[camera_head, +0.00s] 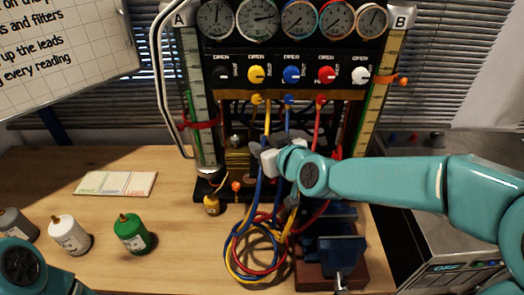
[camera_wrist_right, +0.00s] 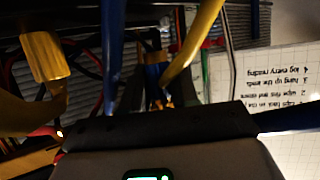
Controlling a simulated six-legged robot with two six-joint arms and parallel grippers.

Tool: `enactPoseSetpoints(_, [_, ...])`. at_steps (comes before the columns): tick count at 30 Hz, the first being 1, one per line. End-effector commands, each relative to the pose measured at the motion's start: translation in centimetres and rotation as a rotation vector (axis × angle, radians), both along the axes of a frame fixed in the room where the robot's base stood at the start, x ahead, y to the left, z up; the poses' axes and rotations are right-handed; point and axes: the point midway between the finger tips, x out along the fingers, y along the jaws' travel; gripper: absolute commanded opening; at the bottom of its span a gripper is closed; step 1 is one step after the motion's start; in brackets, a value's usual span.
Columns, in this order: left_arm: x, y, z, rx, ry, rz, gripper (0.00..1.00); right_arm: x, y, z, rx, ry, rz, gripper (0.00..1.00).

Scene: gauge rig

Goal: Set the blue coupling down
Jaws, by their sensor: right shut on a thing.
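My right gripper (camera_head: 268,157) is in front of the gauge rig, above the coiled hoses, and is shut. The blue coupling in its jaws is mostly hidden by the fingers and wrist. A blue hose (camera_head: 260,187) runs down just below the gripper toward the coil. In the right wrist view the dark gripper body fills the bottom, with a blue hose (camera_wrist_right: 112,45) and a yellow hose (camera_wrist_right: 197,45) beyond it; the coupling is not clear there. My left gripper is out of view; only teal arm parts show at the lower left.
The rig's valve panel (camera_head: 310,72) stands behind the gripper. A blue vise (camera_head: 335,252) is at the lower right of the coil. A green bottle (camera_head: 131,233), a white bottle (camera_head: 68,237) and a three-colour card (camera_head: 115,184) are on the left. Bare wooden tabletop (camera_head: 175,265) lies between.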

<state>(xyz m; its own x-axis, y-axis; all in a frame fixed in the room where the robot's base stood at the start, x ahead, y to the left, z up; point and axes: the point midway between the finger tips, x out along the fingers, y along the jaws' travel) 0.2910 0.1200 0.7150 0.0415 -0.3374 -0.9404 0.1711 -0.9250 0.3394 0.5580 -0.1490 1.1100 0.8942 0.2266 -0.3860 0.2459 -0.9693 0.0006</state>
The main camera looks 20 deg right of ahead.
Motion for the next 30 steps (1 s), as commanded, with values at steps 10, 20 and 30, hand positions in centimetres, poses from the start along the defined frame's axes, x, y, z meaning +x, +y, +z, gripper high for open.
enactPoseSetpoints(10, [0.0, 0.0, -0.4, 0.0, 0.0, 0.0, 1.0, 1.3, 0.2, -3.5, -0.001, 0.001, -0.001, 0.0])
enactPoseSetpoints(20, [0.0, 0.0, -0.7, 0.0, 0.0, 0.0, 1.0, 1.2, 0.2, -3.8, 0.0, -0.001, -0.001, 0.0])
enactPoseSetpoints(30, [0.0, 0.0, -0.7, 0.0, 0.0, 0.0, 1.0, 1.2, 0.1, -3.8, 0.0, -0.001, -0.002, 0.54])
